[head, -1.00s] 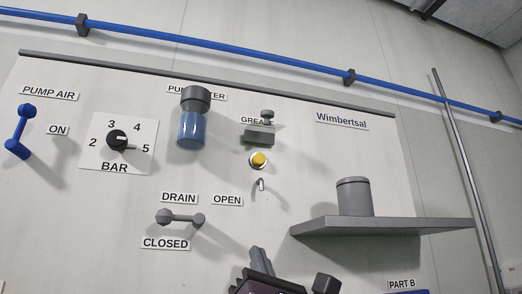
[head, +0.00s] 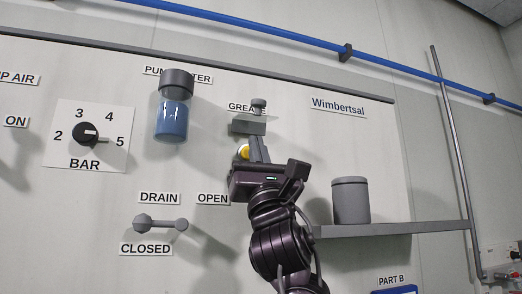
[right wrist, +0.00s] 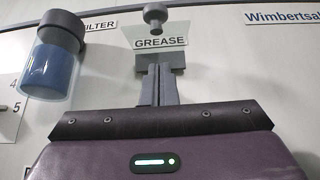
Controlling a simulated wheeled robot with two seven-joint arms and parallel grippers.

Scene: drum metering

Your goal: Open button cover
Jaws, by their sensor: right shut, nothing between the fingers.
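The yellow button (head: 243,152) sits on the wall panel below the GREASE label, partly hidden by my right gripper. Above it is a grey block (head: 242,128), and a faint see-through plate seems to extend there; I cannot tell how far the cover is raised. My right gripper (head: 255,140) points up in front of the panel, its fingers together and empty, tips close to the block. In the right wrist view the shut fingers (right wrist: 157,72) overlap the grey block (right wrist: 175,60), and contact cannot be told. The button is hidden there. My left gripper is not in view.
A grey knob (head: 258,104) sits above the block. A blue filter bowl (head: 171,118) hangs to the left, with the drain lever (head: 160,224) below. A shelf (head: 390,229) carrying a grey canister (head: 351,201) juts out on the right, close to my right arm.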

